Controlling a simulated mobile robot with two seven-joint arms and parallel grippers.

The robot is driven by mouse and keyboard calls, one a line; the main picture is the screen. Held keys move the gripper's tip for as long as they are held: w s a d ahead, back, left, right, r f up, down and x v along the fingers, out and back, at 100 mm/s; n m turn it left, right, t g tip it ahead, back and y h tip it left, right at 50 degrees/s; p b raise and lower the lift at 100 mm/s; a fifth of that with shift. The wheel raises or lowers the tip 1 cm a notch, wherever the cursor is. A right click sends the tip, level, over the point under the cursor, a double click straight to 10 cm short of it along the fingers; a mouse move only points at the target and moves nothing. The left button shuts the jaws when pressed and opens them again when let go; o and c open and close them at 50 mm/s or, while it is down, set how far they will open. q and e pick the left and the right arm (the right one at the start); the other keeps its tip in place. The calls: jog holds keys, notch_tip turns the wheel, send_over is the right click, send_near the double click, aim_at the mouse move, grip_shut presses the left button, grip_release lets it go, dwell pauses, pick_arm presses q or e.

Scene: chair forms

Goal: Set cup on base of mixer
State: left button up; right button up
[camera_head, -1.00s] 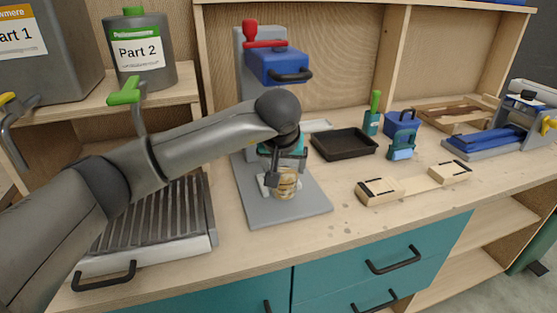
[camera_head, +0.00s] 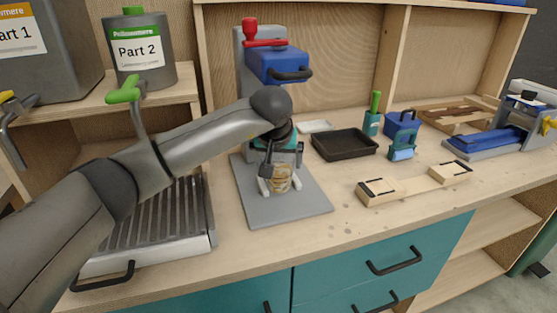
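The mixer has a blue head (camera_head: 277,65), a red lever and a grey upright, and stands on a flat grey base plate (camera_head: 300,208). The cup (camera_head: 279,179), tan and banded, is over the front middle of that plate. My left gripper (camera_head: 280,184) reaches down from above, with one pale finger on each side of the cup, and appears shut on it. Whether the cup's underside touches the plate is hard to tell. My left wrist hides part of the mixer's lower upright. My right gripper is not in view.
A ribbed grill (camera_head: 150,222) lies under my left arm. A black tray (camera_head: 344,144), a blue device (camera_head: 402,138) and a wooden form (camera_head: 378,192) stand to the right. A Part 2 container (camera_head: 140,50) is on the left shelf. The counter front right of the plate is clear.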

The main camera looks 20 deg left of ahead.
pick_arm(q)
jog(key=shift+s+r, duration=0.15)
jog(key=shift+r, duration=0.3)
jog(key=p+v, duration=0.1)
jog(key=v, duration=0.5)
jog(key=shift+s+r, duration=0.25)
jog(key=shift+r, duration=0.05)
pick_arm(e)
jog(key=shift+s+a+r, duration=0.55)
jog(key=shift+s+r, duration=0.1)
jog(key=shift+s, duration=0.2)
pick_arm(q)
jog(key=shift+d, duration=0.1)
